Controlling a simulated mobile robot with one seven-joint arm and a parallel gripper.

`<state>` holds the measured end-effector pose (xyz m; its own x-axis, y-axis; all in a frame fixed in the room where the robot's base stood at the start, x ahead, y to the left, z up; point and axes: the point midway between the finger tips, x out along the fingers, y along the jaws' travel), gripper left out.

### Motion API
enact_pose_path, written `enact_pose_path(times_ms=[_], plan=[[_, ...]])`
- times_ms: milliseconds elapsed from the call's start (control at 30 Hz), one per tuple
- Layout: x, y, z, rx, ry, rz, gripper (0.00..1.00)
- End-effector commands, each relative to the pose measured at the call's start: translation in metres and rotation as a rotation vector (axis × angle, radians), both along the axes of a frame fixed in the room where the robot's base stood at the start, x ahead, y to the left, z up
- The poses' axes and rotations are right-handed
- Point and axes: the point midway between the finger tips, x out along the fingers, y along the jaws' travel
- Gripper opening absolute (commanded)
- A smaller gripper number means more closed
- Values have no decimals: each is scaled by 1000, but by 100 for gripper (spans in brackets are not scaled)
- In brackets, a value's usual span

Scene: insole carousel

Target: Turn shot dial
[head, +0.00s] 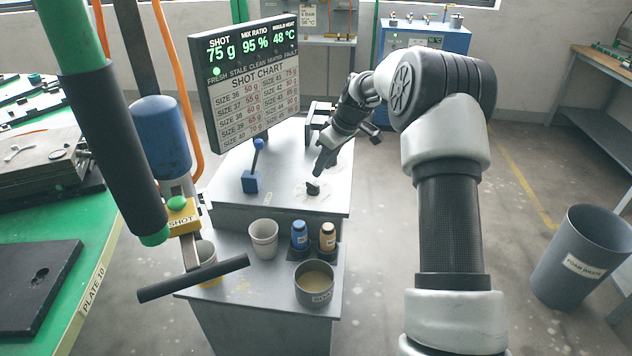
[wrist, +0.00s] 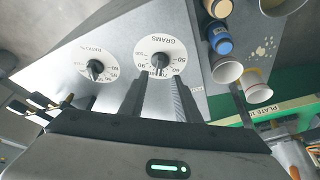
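The shot dial, a white disc marked GRAMS (wrist: 160,50) with a black knob (wrist: 159,66), is on the grey cabinet top. In the head view its knob (head: 313,188) shows just below my gripper (head: 319,174). In the wrist view my gripper (wrist: 158,84) is open, its fingers apart on either side of the line to the knob, with visible gaps; I cannot tell how far above it they are. A second dial, marked RATIO (wrist: 96,69), is to the left. The screen (head: 247,80) reads shot 75 g, mix ratio 95 %, mould heat 48 °C, above a shot chart.
A pale cup (head: 264,238), blue bottle (head: 299,236), tan bottle (head: 327,238) and grey pot (head: 314,286) stand on the lower shelf. A yellow SHOT box (head: 181,216) is at left. A foam waste bin (head: 581,262) is at right.

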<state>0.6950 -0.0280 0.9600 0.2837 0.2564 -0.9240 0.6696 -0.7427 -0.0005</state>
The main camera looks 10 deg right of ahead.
Motion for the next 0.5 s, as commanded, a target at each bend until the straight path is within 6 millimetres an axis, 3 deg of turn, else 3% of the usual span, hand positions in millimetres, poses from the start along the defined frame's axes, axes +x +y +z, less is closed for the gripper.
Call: enact_pose_path(times_ms=[200,500], plan=[[13,12,-43,1,2,1,30],[22,19,-70,-1,-1,0,30]])
